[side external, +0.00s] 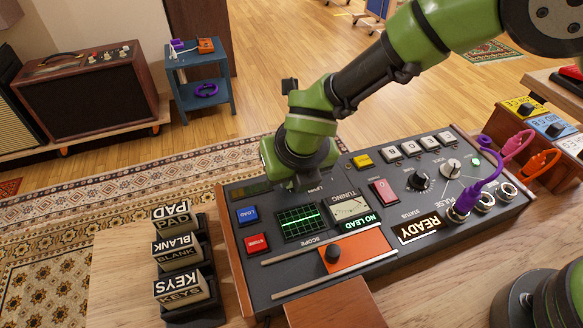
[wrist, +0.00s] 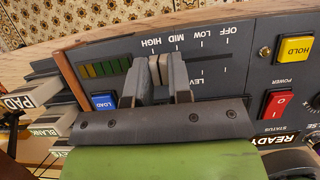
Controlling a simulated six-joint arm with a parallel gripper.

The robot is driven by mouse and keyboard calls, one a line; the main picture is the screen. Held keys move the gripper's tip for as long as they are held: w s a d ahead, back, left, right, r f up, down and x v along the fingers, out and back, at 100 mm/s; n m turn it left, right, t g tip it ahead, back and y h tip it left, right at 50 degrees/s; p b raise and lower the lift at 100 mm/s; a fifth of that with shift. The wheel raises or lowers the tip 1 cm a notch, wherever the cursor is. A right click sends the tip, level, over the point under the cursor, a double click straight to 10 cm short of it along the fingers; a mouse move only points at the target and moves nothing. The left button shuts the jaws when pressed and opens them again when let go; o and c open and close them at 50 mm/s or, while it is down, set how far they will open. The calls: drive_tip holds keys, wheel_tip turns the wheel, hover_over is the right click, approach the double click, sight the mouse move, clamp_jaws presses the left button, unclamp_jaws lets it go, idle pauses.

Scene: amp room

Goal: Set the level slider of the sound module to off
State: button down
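The sound module (side external: 285,270) is a dark console with wooden end cheeks on the table. Its level slider (wrist: 160,68) shows in the wrist view as a grey cap in a slot, with HIGH, MID, LOW and OFF marked from left to right. The cap stands near the HIGH end, between the HIGH and MID marks. My gripper (wrist: 161,85) has one finger on each side of the cap, with no clear gap, and appears shut on it. In the side view my gripper (side external: 303,185) comes down on the module's far edge and hides the slider.
A red power switch (wrist: 277,104) and yellow HOLD button (wrist: 294,48) lie right of the slider; a blue LOAD button (wrist: 104,101) lies left.

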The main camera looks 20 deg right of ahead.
sight(332, 174)
drive_tip(key=shift+w+d, duration=0.1)
drive_tip(key=shift+d, duration=3.6)
drive_tip(key=c, duration=1.1)
unclamp_jaws()
drive_tip(key=shift+o, duration=0.3)
drive_tip(key=shift+r, duration=0.1)
drive_tip(key=shift+s+r, duration=0.2)
drive_tip(key=shift+r, duration=0.15)
drive_tip(key=v, duration=0.9)
